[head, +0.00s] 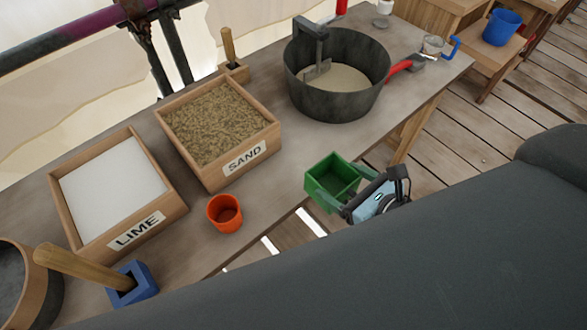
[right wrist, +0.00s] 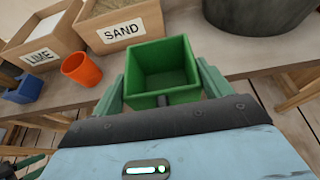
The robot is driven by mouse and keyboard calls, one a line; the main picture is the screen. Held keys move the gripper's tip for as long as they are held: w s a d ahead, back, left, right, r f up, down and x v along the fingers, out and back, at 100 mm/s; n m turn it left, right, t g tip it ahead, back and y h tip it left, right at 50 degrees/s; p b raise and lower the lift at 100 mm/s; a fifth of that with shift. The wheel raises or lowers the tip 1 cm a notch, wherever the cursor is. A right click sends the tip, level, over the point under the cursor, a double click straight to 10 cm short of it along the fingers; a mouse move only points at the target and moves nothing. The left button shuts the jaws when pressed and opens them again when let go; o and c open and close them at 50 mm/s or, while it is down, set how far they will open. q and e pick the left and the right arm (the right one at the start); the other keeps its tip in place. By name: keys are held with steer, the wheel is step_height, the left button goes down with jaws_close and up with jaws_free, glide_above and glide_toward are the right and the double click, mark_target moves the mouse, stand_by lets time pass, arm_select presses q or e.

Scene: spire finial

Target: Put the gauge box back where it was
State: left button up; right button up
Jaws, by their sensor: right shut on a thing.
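The green gauge box (head: 318,195) is an open, empty square box in the head view, at the table's front edge, right of the sand box. My right gripper (head: 362,190) is shut on it from the near right side. In the right wrist view the gauge box (right wrist: 163,52) sits upright between the two fingers (right wrist: 163,90), with a short dark handle on its near side. I cannot tell whether its base touches the table. My left gripper is not in view.
The wooden table (head: 275,190) holds a sand box (head: 228,172), a lime box (head: 95,255), an orange cup (head: 225,226), a dark mixing tub (head: 330,108) and a blue block with a wooden handle (head: 145,293). Bare table lies between the orange cup, sand box and tub.

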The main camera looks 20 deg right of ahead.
steer(key=w+a+f, duration=0.1)
steer(key=w+a, duration=0.1)
steer(key=w, duration=0.1)
steer(key=w+a+f, duration=0.2)
steer(key=w, duration=0.1)
steer(key=w+a+f, duration=0.1)
steer(key=w+a, duration=0.2)
steer(key=shift+f, duration=0.3)
steer(key=shift+r, duration=0.1)
steer(key=shift+w, duration=0.1)
steer(key=o, duration=0.6)
steer(key=shift+f, duration=0.2)
steer(key=o, duration=0.5)
steer(key=shift+c, duration=0.2)
